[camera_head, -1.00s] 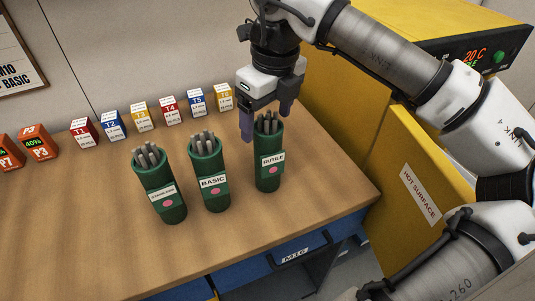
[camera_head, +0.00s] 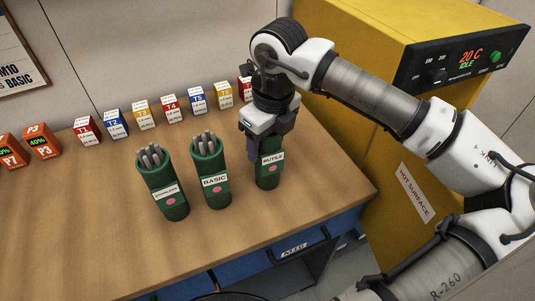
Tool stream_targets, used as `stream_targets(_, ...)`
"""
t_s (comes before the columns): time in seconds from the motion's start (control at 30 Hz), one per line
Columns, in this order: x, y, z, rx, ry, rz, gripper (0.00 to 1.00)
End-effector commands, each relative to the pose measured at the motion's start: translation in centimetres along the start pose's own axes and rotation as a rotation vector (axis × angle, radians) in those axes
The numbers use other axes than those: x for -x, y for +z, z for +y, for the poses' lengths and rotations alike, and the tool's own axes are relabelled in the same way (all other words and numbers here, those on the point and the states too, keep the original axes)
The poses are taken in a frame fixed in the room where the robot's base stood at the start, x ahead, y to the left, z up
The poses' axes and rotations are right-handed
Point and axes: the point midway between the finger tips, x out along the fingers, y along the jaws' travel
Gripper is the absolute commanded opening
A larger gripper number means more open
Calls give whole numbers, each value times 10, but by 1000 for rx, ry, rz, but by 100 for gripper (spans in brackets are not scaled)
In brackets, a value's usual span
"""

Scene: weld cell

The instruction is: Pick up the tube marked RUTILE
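The green RUTILE tube (camera_head: 268,171) stands upright on the wooden bench, at the right of a row of three green tubes. Its white label and pink dot face the camera. My gripper (camera_head: 267,147) is down over its upper part, pointing downward. One finger shows at the tube's left side; the other is mostly hidden. The tube's mouth and rods are covered by my gripper. I cannot tell whether the fingers press on the tube.
The BASIC tube (camera_head: 212,178) and another green tube (camera_head: 164,186), its label hard to read, stand to the left, both holding grey rods. Small boxes (camera_head: 170,108) line the back. A yellow oven (camera_head: 400,150) stands right of the bench (camera_head: 90,230). The front left of the bench is clear.

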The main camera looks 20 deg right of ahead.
Motion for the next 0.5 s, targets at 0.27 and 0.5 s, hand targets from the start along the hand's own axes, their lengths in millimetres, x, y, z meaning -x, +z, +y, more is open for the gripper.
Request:
stream_targets(0.27, 0, 0, 0, 0, 0, 0, 22)
stream_targets(0.5, 2, 0, 0, 0, -2, -2, 0)
